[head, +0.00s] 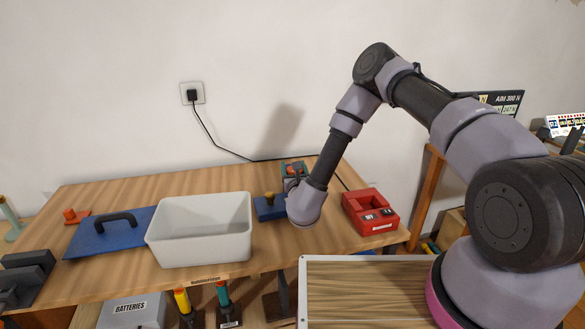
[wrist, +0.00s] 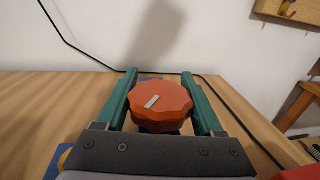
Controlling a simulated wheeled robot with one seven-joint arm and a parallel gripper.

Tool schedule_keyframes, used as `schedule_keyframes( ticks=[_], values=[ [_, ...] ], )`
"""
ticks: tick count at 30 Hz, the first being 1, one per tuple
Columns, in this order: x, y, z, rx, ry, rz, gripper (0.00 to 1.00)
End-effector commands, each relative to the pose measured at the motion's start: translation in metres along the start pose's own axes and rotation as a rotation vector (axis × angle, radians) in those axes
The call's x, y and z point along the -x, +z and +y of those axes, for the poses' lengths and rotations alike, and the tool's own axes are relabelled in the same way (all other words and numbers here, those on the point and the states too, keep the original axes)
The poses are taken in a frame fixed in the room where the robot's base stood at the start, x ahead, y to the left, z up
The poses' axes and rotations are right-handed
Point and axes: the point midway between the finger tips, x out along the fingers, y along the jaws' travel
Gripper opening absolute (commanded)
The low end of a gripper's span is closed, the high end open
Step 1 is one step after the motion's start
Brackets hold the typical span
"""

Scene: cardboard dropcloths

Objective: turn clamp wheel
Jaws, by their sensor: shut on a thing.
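The clamp wheel (wrist: 160,103) is an orange-red knob with a scalloped edge and a pale stripe on top, in the middle of the wrist view. My gripper (wrist: 165,92) has its two green fingers on either side of the wheel, shut on it. In the head view a bit of the orange wheel (head: 293,170) shows on a grey-blue clamp body (head: 289,183) near the table's back edge. My forearm and wrist hide much of the clamp there. The fingertips cannot be made out in the head view.
A white bin (head: 200,258) stands left of the clamp on the wooden table (head: 135,275). A red box (head: 371,213) stands to the right. A black cable (head: 222,147) runs from a wall socket behind.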

Motion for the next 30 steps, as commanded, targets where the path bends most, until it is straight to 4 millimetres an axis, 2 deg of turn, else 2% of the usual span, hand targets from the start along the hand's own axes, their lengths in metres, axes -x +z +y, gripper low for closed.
schedule_keyframes(
  ticks=[12,13,15,25,30],
  values=[
    [0.000,-0.001,-0.001,-0.001,-0.008,0.001,0.14],
    [0.000,-0.001,-0.001,-0.001,-0.008,0.001,0.73],
    [0.000,-0.001,-0.001,-0.001,-0.007,0.001,0.99],
    [0.002,0.000,0.000,0.000,-0.005,0.000,0.99],
    [0.021,0.000,0.002,0.001,0.000,0.001,0.99]
  ],
)
